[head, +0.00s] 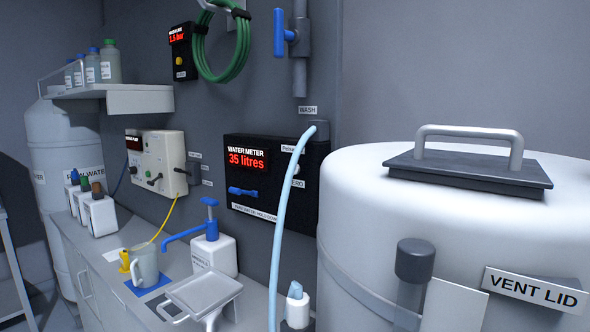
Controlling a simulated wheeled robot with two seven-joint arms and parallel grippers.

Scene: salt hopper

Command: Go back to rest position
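Neither my left nor my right gripper shows in the head view, so I cannot see whether they are open or shut or hold anything. A large white drum (455,215) fills the right side. A dark plate (468,170) with a grey handle (470,131) sits on its top. A label reading "VENT LID" (535,289) is on its front right. A grey cylinder with a dark cap (415,260) stands at its front.
A counter (85,262) at left holds a jug (144,266) on a blue mat, a blue-topped pump bottle (212,252), a grey tray (204,291) and several white bottles. A pale blue hose (283,225) hangs before the water meter panel (262,176), which reads 35 litres.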

